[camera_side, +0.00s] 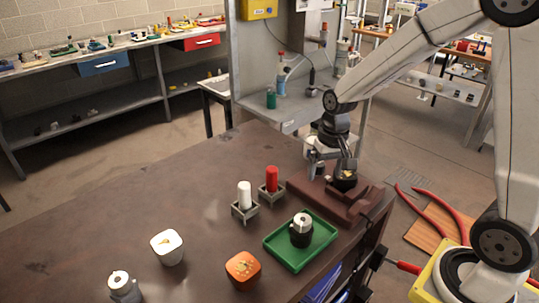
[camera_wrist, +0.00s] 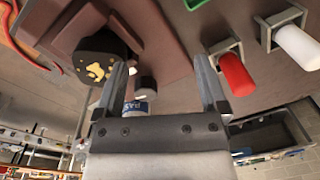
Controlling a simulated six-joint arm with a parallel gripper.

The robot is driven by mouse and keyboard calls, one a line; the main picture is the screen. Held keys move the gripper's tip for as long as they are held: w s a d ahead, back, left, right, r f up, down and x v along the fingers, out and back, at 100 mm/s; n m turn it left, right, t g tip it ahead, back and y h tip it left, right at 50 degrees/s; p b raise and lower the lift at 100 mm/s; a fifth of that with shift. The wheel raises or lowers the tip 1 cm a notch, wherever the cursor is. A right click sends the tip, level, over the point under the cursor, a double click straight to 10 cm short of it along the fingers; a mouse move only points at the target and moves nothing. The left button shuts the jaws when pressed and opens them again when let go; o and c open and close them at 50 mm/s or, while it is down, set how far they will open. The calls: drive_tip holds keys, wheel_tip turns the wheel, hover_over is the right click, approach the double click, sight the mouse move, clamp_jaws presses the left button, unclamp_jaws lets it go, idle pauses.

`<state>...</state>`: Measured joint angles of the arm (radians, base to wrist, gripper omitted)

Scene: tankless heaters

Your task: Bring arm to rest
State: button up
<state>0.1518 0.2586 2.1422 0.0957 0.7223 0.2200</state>
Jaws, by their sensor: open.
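My gripper (camera_side: 330,160) hangs over the far right of the brown table, close to a brown stepped fixture (camera_side: 358,204). In the wrist view my gripper (camera_wrist: 164,72) has its two fingers well apart, with nothing seen held between them. A black part with a gold-patterned top (camera_side: 345,172) sits on the fixture beside the fingers. It also shows in the wrist view (camera_wrist: 98,66), partly behind the left finger. I cannot tell whether the finger touches it.
A red cylinder (camera_side: 272,179) and a white cylinder (camera_side: 244,194) stand in grey holders. A green tray (camera_side: 283,259) carries a black-and-white part (camera_side: 301,230). A white cup (camera_side: 167,247), an orange cup (camera_side: 243,268) and a grey cylinder (camera_side: 124,287) stand nearer. The table's left part is clear.

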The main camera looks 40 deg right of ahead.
drive_tip(key=s+a+f+n+t, duration=0.1)
drive_tip(key=s+a+n, duration=0.3)
drive_tip(key=s, duration=0.4)
drive_tip(key=shift+a+f+n+t+h, duration=0.25)
drive_tip(key=shift+n+t+h, duration=0.15)
drive_tip(key=shift+n+t, duration=0.15)
